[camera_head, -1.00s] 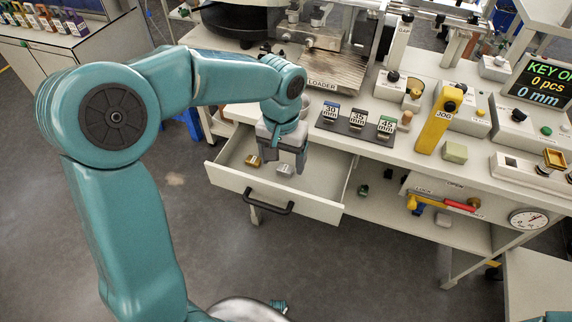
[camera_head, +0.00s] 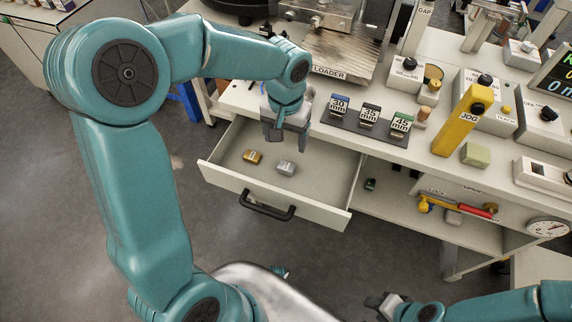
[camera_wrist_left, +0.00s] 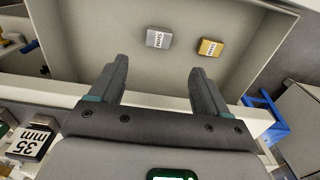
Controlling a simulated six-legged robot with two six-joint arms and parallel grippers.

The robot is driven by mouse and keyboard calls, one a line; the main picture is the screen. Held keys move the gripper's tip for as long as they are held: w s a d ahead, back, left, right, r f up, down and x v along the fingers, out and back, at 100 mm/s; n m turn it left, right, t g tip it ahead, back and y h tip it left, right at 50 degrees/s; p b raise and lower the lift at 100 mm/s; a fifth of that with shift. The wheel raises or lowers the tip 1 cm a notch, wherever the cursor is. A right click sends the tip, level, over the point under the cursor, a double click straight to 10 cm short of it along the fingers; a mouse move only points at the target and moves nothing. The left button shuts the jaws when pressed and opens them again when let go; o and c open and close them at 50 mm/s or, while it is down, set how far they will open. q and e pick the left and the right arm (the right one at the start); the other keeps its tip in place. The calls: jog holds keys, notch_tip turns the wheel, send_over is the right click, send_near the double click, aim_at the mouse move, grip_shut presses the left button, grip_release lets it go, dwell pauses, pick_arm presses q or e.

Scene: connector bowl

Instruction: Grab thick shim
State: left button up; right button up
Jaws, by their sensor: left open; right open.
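Two small shims lie apart on the floor of the open drawer (camera_head: 325,193). The silver shim (camera_head: 286,168) is to the right of the gold shim (camera_head: 253,156) in the head view. The wrist view shows the silver shim (camera_wrist_left: 158,38), whose label looks like 5 mm, and the gold shim (camera_wrist_left: 210,47), whose label is too small to read surely. My left gripper (camera_head: 287,143) is open and empty above the drawer, near its back, with its fingers (camera_wrist_left: 158,70) pointing toward the shims. My right gripper (camera_head: 382,303) is open at the bottom right, far from the drawer.
A rack of blocks marked 30, 35 and 45 mm (camera_head: 368,116) stands on the bench above the drawer. The yellow JOG post (camera_head: 459,120) is to its right. The drawer's front wall and black handle (camera_head: 267,206) face me. A shelf with small parts (camera_head: 415,205) is right of it.

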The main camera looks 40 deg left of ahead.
pick_arm(q)
send_over(286, 166)
notch_tip(286, 166, down, 5)
jog(key=shift+s+f+b, duration=0.1)
jog(key=shift+b, duration=0.25)
jog(key=f, duration=0.6)
jog(key=shift+w+b, duration=0.2)
jog(key=shift+b, duration=0.2)
jog(key=shift+r, duration=0.1)
jog(key=shift+s, duration=0.1)
jog(key=c, duration=1.2)
jog(key=shift+o, duration=0.2)
jog(key=shift+r, duration=0.1)
